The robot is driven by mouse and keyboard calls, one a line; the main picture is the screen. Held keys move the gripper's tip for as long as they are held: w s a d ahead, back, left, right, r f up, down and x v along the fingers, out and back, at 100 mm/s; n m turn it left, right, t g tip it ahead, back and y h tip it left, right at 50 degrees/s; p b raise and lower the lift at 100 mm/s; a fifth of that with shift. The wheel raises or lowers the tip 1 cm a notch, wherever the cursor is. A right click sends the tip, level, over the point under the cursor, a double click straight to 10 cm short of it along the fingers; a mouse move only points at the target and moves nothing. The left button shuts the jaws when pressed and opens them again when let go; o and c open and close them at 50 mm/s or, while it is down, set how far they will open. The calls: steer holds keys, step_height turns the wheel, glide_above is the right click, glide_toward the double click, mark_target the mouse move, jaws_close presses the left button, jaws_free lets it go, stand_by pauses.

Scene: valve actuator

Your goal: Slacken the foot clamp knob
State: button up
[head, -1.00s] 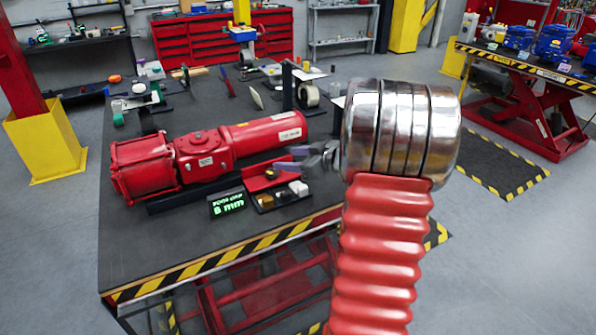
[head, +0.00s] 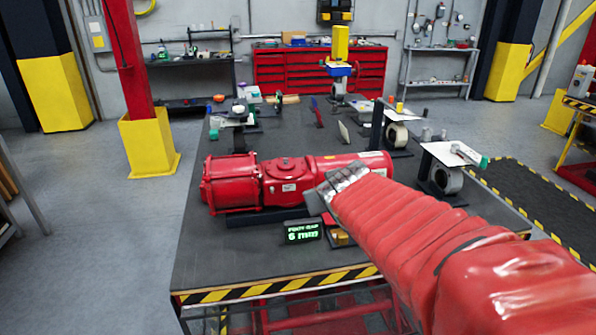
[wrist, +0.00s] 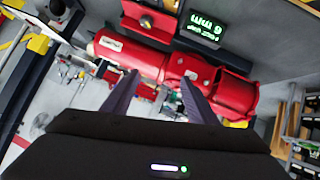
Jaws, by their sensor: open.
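The red valve actuator (head: 285,185) lies on the dark bench, also seen upside down in the wrist view (wrist: 150,62). The black foot gap display (head: 302,232) in front of it reads 6 mm in green and shows again in the wrist view (wrist: 210,30). A small dark and brassy knob (wrist: 147,22), seemingly the foot clamp knob, sits on a red bracket at the top of the wrist view.
A small tray with a yellowish part (head: 341,238) shows below my arm. A white-topped stand (head: 452,153) and tape roll (head: 397,134) stand at the bench's right. The striped front edge (head: 270,285) bounds the bench; its left front is clear.

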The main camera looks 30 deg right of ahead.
steer(key=s+a+f+g+y, duration=0.2)
steer(key=s+a+f, duration=0.1)
steer(key=s+a, duration=0.6)
steer(key=s+a+f+n+g+y, duration=0.1)
steer(key=s+a+f+g+y, duration=0.1)
steer(key=s+a, duration=0.7)
steer(key=shift+a+f+n+y, duration=0.3)
steer(key=shift+a+f+y, duration=0.35)
steer(key=shift+f, duration=0.3)
steer(key=shift+c, duration=0.5)
